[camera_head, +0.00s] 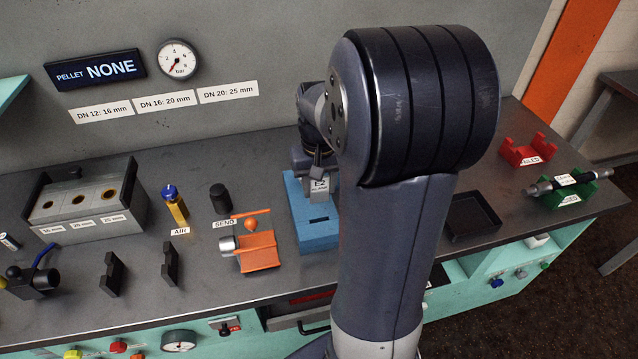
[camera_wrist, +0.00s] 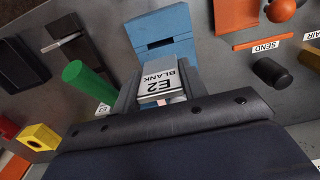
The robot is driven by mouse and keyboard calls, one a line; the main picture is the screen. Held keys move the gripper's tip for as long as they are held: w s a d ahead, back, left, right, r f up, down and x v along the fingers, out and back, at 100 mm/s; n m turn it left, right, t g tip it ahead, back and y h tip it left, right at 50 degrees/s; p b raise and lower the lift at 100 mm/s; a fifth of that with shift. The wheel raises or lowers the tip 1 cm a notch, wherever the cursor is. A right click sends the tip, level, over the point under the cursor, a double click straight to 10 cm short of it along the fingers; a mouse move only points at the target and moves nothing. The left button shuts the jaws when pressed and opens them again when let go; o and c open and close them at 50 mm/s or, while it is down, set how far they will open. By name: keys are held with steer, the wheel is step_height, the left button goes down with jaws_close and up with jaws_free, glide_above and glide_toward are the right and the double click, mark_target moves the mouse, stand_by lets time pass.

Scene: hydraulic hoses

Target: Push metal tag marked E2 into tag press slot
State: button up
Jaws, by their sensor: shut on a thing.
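The metal tag (camera_head: 320,185) is a small grey plate marked E2, with BLANK printed below it in the wrist view (camera_wrist: 160,80). My gripper (camera_head: 318,165) is shut on it and holds it upright over the blue tag press (camera_head: 298,205). The press has a dark slot in its top (camera_head: 319,219), just in front of the tag in the head view. In the wrist view the blue press (camera_wrist: 165,30) lies beyond the tag, with the slot showing as a dark line. Whether the tag's lower edge touches the press cannot be told. My arm hides the bench right of the press.
A black tray (camera_head: 472,216), a red cradle (camera_head: 528,150) and a green cradle (camera_head: 568,195) holding a hose are at the right. A green cylinder (camera_wrist: 88,80) shows in the wrist view.

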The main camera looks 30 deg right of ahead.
steer(key=b, duration=0.4)
glide_above(319, 212)
steer(key=s+a, duration=0.1)
steer(key=s, duration=0.1)
steer(key=shift+s+a+f, duration=0.1)
steer(key=shift+f, duration=2.85)
steer(key=shift+f+b, duration=1.25)
steer(key=shift+f, duration=0.75)
steer(key=o, duration=1.1)
steer(key=shift+c, duration=0.2)
steer(key=shift+r, duration=0.15)
step_height(319, 212, up, 11)
steer(key=shift+f, duration=0.2)
